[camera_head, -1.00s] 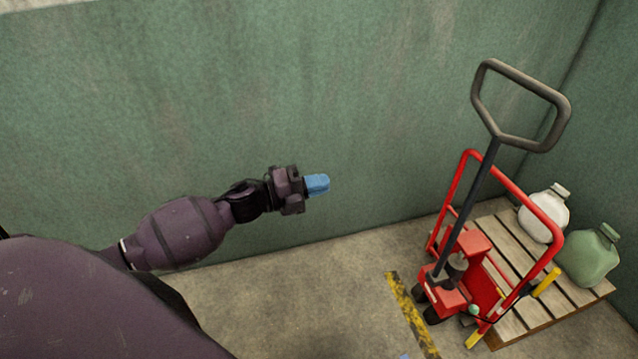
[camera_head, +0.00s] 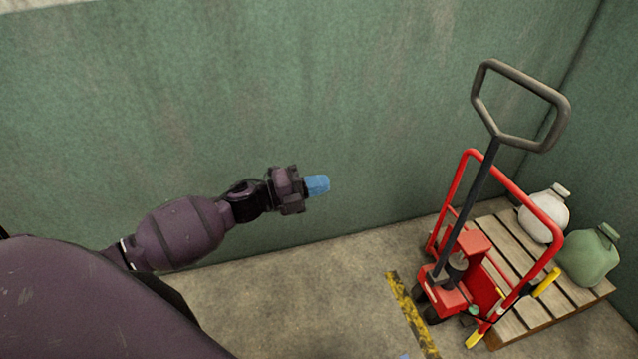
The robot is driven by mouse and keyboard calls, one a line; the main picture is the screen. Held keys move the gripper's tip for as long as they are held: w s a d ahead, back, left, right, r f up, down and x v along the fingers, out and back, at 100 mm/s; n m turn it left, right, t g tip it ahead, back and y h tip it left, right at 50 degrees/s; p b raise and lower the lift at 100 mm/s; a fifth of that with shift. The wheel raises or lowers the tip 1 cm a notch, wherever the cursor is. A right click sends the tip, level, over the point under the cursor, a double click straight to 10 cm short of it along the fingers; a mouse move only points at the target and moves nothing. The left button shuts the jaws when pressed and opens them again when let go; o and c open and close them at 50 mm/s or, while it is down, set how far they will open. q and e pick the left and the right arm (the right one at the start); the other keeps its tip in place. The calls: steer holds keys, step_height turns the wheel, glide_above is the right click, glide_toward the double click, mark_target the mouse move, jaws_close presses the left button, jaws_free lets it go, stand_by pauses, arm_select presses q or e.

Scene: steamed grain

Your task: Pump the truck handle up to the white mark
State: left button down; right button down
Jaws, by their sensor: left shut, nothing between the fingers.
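The red pallet truck (camera_head: 452,298) stands at the right on the floor. Its dark handle rises from the base to a grey loop grip (camera_head: 481,106), leaning up and to the right. My left gripper (camera_head: 318,185), with blue fingertips, is shut and empty in front of the green wall, well left of the handle and apart from it. A small blue tip (camera_head: 404,357) shows at the bottom edge; it may be part of my right gripper, but too little shows to tell its state. I cannot make out a white mark on the truck.
A wooden pallet (camera_head: 507,327) lies behind the truck with a white jug (camera_head: 545,214) and a green jug (camera_head: 590,258) on it. A yellow-black strip (camera_head: 410,312) marks the floor left of the truck. Green walls close the back and right. Floor left of the strip is clear.

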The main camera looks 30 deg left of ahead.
arm_select(q)
steer(key=c, duration=0.9)
jaws_free()
steer(key=b+v, duration=0.1)
steer(key=v, duration=1)
